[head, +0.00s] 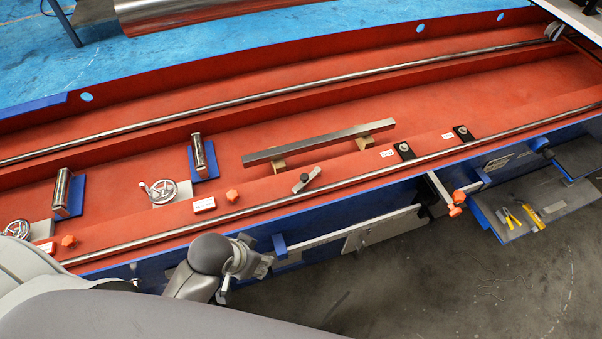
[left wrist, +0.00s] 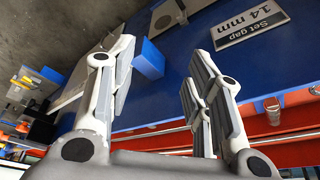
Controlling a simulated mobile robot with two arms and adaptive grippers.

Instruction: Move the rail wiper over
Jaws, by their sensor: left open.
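I cannot tell for sure which part is the rail wiper. Two black pieces with round knobs, a left one (head: 404,150) and a right one (head: 463,133), sit on the red ledge beside the near polished rail (head: 350,178). A small grey piece with a dark end (head: 306,180) lies on the same ledge, further left. My left gripper (head: 254,260) is at the machine's blue front side, below the near rail. In the left wrist view it (left wrist: 162,55) is open, with a blue block (left wrist: 149,62) showing between its fingers. My right gripper is out of view.
A long steel bar (head: 320,144) rests on two wooden blocks in the red bed. Handwheels (head: 160,191) and upright rollers (head: 200,154) stand left. A grey shelf (head: 540,208) with tools juts out right. A "Set gap 14 mm" plate (left wrist: 249,24) is on the blue side.

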